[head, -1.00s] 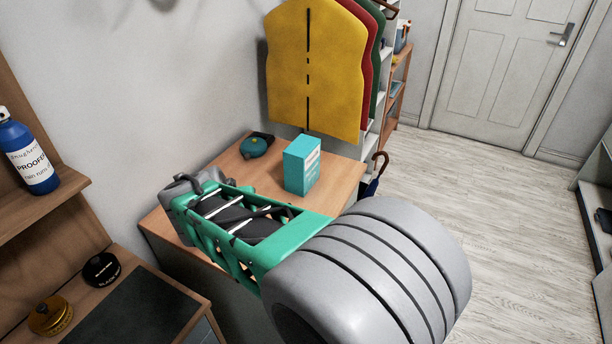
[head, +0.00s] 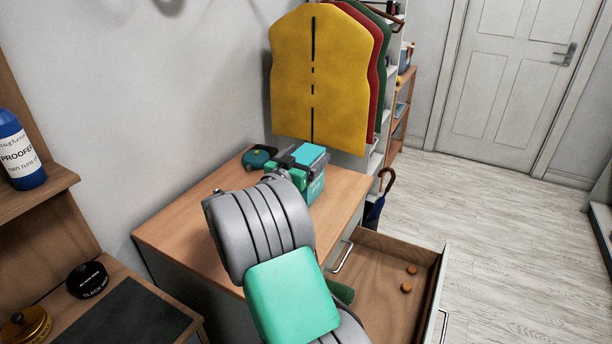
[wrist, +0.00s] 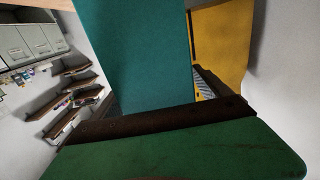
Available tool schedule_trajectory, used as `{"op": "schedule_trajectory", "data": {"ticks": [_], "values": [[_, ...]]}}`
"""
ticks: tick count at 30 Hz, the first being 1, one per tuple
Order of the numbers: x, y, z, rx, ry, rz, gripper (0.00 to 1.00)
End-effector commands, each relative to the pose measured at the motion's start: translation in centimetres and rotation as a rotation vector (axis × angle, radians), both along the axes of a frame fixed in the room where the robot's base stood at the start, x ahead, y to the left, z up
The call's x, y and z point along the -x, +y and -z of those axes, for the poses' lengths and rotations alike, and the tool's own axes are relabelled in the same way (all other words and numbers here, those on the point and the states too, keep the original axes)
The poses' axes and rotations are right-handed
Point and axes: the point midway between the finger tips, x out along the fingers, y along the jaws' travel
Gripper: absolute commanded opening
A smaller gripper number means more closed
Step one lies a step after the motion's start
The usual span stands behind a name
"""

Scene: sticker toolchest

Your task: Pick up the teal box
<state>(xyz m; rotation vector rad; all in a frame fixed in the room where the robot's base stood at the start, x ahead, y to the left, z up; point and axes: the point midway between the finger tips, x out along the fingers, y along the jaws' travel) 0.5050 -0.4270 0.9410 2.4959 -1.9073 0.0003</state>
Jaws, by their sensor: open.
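The teal box (head: 310,157) stands upright on the wooden top of the drawer chest (head: 185,230), near its back right part. My gripper (head: 292,168) is at the box's near left side in the head view, its dark and green parts overlapping the box's upper part. The gripper is open. In the wrist view the teal box (wrist: 148,50) is a large flat face very close to the camera. A green gripper part with a dark edge crosses the bottom there. Whether a finger touches the box cannot be told; its lower left side is hidden.
A small dark teal round object (head: 259,157) lies just left of the box. Below the top, an open drawer (head: 375,270) holds orange round items. An umbrella (head: 380,195) stands to the right. The front left of the top is clear.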

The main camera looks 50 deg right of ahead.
Motion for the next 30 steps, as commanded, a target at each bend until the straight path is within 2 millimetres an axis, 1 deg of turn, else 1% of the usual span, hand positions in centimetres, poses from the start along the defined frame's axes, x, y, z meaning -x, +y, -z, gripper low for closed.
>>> {"op": "schedule_trajectory", "data": {"ticks": [4, 30], "values": [[-0.01, 0.05, 0.02, 0.000, 0.000, 0.000, 0.87], [0.03, 0.06, 0.03, -0.001, 0.000, 0.000, 0.16]]}}
